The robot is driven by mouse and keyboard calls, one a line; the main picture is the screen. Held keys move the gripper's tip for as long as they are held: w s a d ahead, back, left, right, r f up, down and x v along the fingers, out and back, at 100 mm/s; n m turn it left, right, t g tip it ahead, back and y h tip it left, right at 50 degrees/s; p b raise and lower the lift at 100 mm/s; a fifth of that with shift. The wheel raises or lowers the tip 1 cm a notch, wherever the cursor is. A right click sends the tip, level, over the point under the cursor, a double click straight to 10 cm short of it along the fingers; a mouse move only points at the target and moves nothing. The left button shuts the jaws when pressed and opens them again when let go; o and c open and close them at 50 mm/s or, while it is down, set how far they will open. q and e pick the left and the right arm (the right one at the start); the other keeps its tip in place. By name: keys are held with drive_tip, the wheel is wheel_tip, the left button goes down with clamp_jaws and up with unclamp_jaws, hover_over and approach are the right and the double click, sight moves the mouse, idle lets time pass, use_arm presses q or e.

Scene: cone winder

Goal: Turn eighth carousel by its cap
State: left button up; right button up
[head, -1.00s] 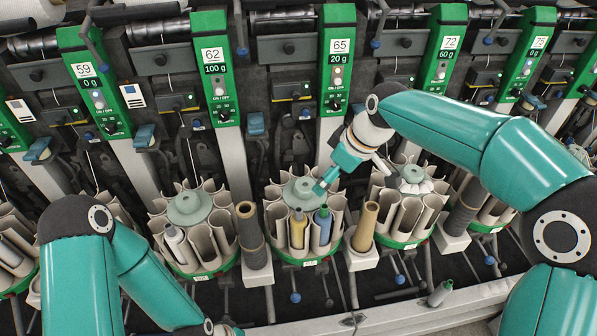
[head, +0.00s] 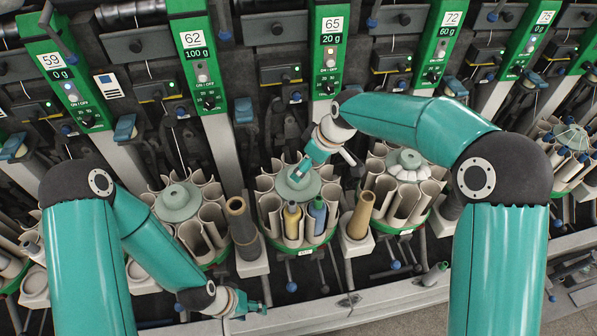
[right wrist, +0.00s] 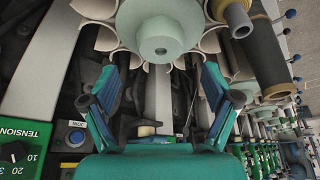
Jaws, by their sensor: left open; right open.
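The carousel below the panel marked 65 has a ring of beige pockets and a pale green round cap (head: 303,188) on top. A yellow bobbin (head: 292,220) and a blue one (head: 318,214) stand in its front pockets. My right gripper (head: 299,173) is at the cap's back edge and overlaps it in the head view. In the right wrist view the cap (right wrist: 160,45) with its centre hole lies ahead, between and beyond the open fingers, apparently untouched. My left gripper (head: 256,306) is open and empty, low by the front rail, away from the carousels.
Neighbouring carousels stand left, with a green cap (head: 176,202), and right, with a whitish top (head: 408,163). A dark tube (head: 241,225) and a brown tube (head: 361,216) flank the middle carousel closely. A grey rail (head: 330,308) runs along the front.

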sight(298, 195)
drive_tip(key=p+x, duration=0.1)
drive_tip(key=x, duration=0.6)
drive_tip(key=shift+f, duration=0.15)
clamp_jaws()
drive_tip(key=shift+d, duration=0.1)
